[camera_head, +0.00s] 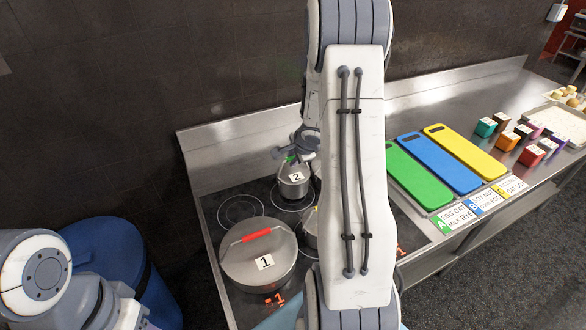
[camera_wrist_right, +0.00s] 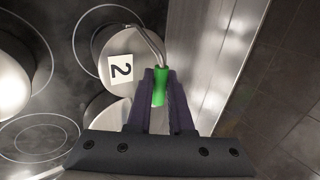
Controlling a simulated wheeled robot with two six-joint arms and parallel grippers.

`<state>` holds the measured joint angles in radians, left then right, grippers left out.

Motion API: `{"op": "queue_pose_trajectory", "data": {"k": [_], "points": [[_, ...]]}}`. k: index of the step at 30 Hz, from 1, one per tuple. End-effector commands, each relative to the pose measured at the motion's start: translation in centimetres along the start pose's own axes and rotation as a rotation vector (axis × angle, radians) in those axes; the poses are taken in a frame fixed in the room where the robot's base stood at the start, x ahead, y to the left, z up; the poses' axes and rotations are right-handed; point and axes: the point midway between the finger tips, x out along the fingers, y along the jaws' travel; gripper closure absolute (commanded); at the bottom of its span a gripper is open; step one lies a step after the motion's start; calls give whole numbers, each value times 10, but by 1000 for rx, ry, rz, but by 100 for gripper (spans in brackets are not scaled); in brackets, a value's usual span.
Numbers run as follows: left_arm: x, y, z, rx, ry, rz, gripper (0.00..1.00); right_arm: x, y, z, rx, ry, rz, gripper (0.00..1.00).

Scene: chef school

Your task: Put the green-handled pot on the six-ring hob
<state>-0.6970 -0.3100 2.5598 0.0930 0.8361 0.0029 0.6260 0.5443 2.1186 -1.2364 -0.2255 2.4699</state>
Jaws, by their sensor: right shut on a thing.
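The green-handled pot (camera_head: 292,187), a small steel pot with a "2" label, is at the back of the black six-ring hob (camera_head: 217,212), over or on a ring. I cannot tell whether its base touches the hob. My right gripper (camera_head: 292,157) is just above it. In the right wrist view the right gripper (camera_wrist_right: 160,78) is shut on the green handle (camera_wrist_right: 160,90), with the pot body (camera_wrist_right: 128,45) beyond the fingertips. My left gripper is out of view; only part of the left arm shows at lower left.
A large lidded pot (camera_head: 258,262) with a red handle and a "1" label stands front left on the hob. Another pot (camera_head: 309,232) is partly hidden by my right arm. A steel upstand (camera_head: 235,140) runs behind. Green, blue and yellow boards (camera_head: 455,165) lie right.

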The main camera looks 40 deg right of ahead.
Motion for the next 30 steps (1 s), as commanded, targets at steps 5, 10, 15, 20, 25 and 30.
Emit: {"op": "queue_pose_trajectory", "data": {"k": [5,10,15,20,25,30], "points": [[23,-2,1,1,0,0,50,20,13,0,0,0,-1,100],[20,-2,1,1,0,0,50,18,12,0,0,0,-1,100],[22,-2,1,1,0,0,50,20,13,0,1,0,-1,100],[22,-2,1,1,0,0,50,20,14,0,0,0,1,51],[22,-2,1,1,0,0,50,20,14,0,0,-1,1,51],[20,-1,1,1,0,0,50,18,12,0,0,0,0,51]]}}
